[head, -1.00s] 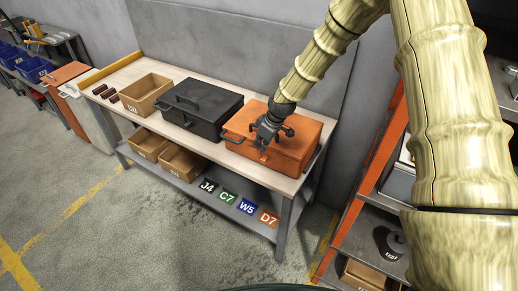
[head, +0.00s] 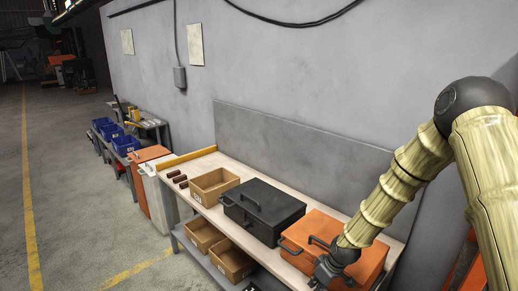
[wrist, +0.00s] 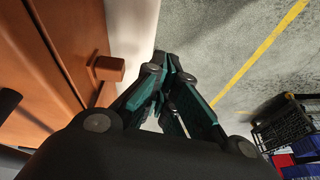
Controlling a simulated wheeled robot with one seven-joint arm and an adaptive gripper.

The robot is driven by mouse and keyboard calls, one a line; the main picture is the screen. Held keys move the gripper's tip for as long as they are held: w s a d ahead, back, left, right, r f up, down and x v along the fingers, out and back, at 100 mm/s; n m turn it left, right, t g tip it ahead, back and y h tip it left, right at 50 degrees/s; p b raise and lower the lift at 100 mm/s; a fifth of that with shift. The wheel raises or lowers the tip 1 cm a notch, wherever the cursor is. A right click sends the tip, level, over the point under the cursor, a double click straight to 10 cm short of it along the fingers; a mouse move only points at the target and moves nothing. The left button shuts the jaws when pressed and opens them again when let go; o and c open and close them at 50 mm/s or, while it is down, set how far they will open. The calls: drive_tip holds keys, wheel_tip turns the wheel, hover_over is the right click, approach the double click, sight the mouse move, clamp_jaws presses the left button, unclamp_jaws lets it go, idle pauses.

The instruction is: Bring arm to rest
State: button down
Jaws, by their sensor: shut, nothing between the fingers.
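My gripper (head: 326,270) is in front of the orange toolbox (head: 318,230) near the right end of the workbench in the head view. In the wrist view my gripper (wrist: 168,72) has its fingers drawn together with nothing between them. The orange toolbox (wrist: 55,60) fills the left of the wrist view, with a small latch (wrist: 109,68) beside the fingers. In the head view my arm covers part of the toolbox. I cannot tell whether the gripper touches it.
A black toolbox (head: 265,205) and an open cardboard box (head: 212,187) stand left of the orange one on the bench. Two cardboard boxes (head: 232,262) sit on the lower shelf. A grey wall (head: 330,90) rises behind. The floor (head: 90,225) at left is clear.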

drive_tip(key=s+f+m+g+b, duration=0.1)
drive_tip(key=s+f+m, duration=0.1)
drive_tip(key=s+f, duration=0.6)
drive_tip(key=s+f+m+h+b, duration=0.15)
drive_tip(key=s+f, duration=0.25)
drive_tip(key=s, duration=0.7)
drive_tip(key=s+f+m+g+b, duration=0.1)
drive_tip(key=s+f+m+b, duration=0.1)
drive_tip(key=s+f, duration=0.65)
drive_tip(key=s+d+m+h+b, duration=0.1)
drive_tip(key=s+d+m, duration=0.1)
drive_tip(key=s, duration=1.1)
drive_tip(key=shift+r, duration=0.3)
drive_tip(key=c, duration=2.2)
unclamp_jaws()
